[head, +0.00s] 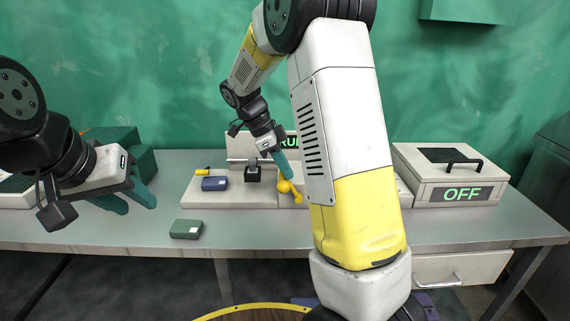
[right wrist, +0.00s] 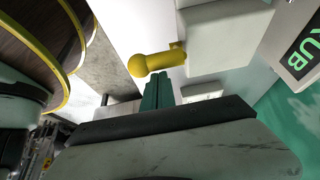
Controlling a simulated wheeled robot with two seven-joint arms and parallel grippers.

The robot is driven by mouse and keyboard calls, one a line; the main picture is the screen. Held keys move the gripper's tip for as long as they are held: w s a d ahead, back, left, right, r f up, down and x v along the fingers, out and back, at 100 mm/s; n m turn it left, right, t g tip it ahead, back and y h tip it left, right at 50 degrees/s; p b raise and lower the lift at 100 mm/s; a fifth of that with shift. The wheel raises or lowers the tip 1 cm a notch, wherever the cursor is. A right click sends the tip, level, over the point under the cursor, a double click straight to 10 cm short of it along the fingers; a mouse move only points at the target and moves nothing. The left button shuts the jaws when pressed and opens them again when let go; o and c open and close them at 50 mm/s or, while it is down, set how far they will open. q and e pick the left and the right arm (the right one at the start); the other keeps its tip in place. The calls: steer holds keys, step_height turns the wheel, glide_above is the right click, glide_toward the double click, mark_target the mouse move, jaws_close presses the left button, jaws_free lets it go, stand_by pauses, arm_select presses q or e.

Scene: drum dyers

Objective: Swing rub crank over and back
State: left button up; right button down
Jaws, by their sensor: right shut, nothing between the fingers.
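The rub crank (head: 288,188) is yellow with a round knob and sits at the front of the rub machine's pale base (head: 230,200). In the right wrist view the crank (right wrist: 160,62) sticks out sideways from a white block, its knob end to the left. My right gripper (head: 287,174) is shut and empty, its teal fingertips right at the crank; in the right wrist view the fingers (right wrist: 157,88) lie just below its arm. Whether they touch it I cannot tell. My left gripper (head: 128,201) is open and empty at the left, far from the crank.
A green block (head: 186,229) lies near the table's front edge. A blue block (head: 215,183) and a small yellow piece (head: 203,172) are on the base's left part. A box marked OFF (head: 450,180) stands at the right. My right arm hides part of the machine.

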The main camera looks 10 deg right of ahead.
mark_target(280, 179)
steer(key=shift+w+a+f+h, duration=0.1)
steer(key=shift+a+f+h, duration=0.1)
steer(key=shift+a+h, duration=0.2)
steer(key=shift+w+a+f+h, duration=0.1)
steer(key=shift+a+f+h, duration=0.05)
steer(key=shift+a+h, duration=0.2)
steer(key=shift+w+a+f, duration=0.15)
steer(key=shift+a+f, duration=0.2)
steer(key=shift+a, duration=0.4)
